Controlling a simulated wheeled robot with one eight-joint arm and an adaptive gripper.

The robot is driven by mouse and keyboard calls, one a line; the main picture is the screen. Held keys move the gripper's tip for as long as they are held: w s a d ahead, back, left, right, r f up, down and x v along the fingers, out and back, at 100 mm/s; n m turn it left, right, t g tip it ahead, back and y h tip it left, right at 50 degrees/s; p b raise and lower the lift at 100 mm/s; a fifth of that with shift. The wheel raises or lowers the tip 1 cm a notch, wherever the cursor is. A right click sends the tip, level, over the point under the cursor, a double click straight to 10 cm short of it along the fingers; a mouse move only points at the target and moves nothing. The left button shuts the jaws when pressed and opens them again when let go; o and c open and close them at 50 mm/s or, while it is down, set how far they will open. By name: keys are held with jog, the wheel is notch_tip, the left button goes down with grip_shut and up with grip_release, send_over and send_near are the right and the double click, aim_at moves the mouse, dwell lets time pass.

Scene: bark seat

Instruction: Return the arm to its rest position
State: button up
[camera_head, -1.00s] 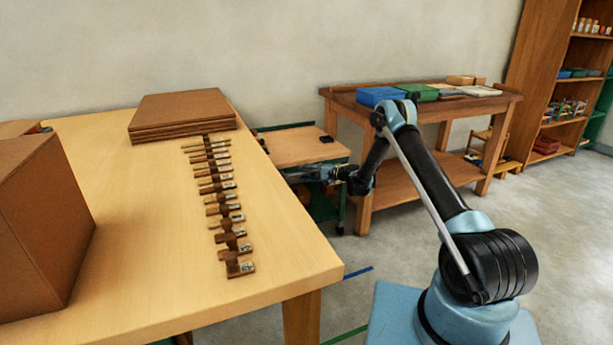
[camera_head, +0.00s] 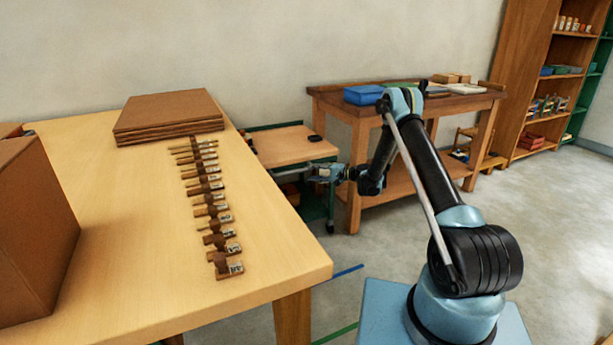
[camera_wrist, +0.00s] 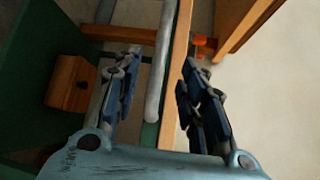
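My arm (camera_head: 435,175) stands to the right of the light wooden table, bent at the elbow, with its forearm reaching down and left. My gripper (camera_head: 312,170) is beyond the table's right edge, in front of the small low bench. In the wrist view my gripper (camera_wrist: 155,85) has its two fingers well apart. Nothing is held between them. Behind the fingers a pale grey bar (camera_wrist: 160,75) and a wooden edge pass at some distance.
The light wooden table (camera_head: 130,240) holds a row of brown blocks (camera_head: 212,210), stacked brown boards (camera_head: 168,115) and a large brown box (camera_head: 35,230). A low bench (camera_head: 290,147) and a workbench (camera_head: 345,112) stand behind my arm. The floor at right (camera_head: 550,220) is clear.

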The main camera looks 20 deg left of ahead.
jog(key=shift+d, duration=0.6)
jog(key=shift+r, duration=0.1)
jog(key=s+d+r+n+h, duration=0.1)
jog(key=s+d+r+h, duration=0.25)
jog(key=d+r, duration=0.6)
jog(key=s+d+r+n+h, duration=0.15)
jog(key=s+d+r, duration=0.4)
jog(key=r, duration=0.75)
jog(key=s+d+r+t+h, duration=0.1)
jog(key=s+d+r+h, duration=0.4)
jog(key=s+d, duration=1)
jog(key=s+d+f+h, duration=0.2)
jog(key=s+d, duration=0.4)
jog(key=s, duration=0.4)
jog(key=s+d+f+h, duration=0.2)
jog(key=s+d, duration=0.4)
jog(key=s, duration=0.5)
jog(key=s+d+f+h, duration=0.2)
jog(key=s+d+f, duration=0.2)
jog(key=s+d, duration=0.3)
jog(key=s, duration=0.3)
jog(key=shift+s, duration=0.25)
